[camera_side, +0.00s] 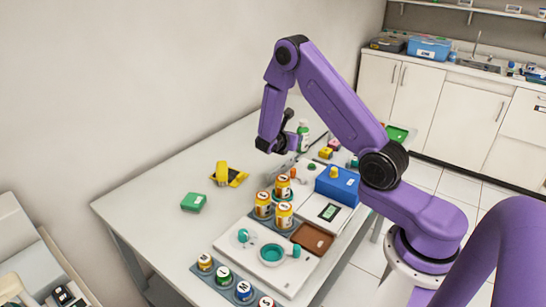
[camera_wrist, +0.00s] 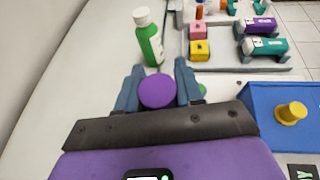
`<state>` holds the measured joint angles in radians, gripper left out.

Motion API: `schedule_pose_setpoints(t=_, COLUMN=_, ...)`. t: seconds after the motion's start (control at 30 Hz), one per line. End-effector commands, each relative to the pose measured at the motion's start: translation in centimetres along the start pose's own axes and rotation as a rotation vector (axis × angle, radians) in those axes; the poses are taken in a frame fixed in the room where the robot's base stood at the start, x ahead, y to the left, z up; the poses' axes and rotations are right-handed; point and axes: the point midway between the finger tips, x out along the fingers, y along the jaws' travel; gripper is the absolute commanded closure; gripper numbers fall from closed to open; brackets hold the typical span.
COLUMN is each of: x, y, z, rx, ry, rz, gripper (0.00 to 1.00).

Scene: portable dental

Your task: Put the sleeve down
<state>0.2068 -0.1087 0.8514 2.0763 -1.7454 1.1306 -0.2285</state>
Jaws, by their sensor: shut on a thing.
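My gripper (camera_wrist: 158,92) is shut on a purple round-ended piece (camera_wrist: 158,90), which I take to be the sleeve. Its round purple end faces the wrist camera, between the two blue-grey fingers, and the rest of it is hidden beneath. In the side view my gripper (camera_side: 284,166) points down over the far part of the white table. The sleeve cannot be made out clearly there. How far its lower end is from the table is hard to tell.
A green bottle with a white cap (camera_wrist: 149,40) stands just beyond the fingers. A grey rack (camera_wrist: 240,62) holds pink, yellow, purple and teal pieces. A blue box with a yellow knob (camera_side: 338,185) is nearby. The left of the white table (camera_side: 150,195) is mostly clear.

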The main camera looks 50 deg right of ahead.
Motion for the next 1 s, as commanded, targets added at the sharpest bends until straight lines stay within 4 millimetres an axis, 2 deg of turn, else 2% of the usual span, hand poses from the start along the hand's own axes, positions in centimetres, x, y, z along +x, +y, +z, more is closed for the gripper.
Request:
schedule_pose_setpoints(t=0.53, x=6.1, y=6.8, z=-1.6, rx=0.002, ry=-0.001, rz=0.000, gripper=0.91)
schedule_pose_setpoints(t=0.8, x=9.0, y=9.0, z=-4.3, rx=0.001, ry=0.001, rz=-0.001, gripper=0.91)
schedule_pose_setpoints(t=1.0, x=10.2, y=10.2, z=-5.3, rx=0.002, ry=-0.001, rz=0.001, gripper=0.91)
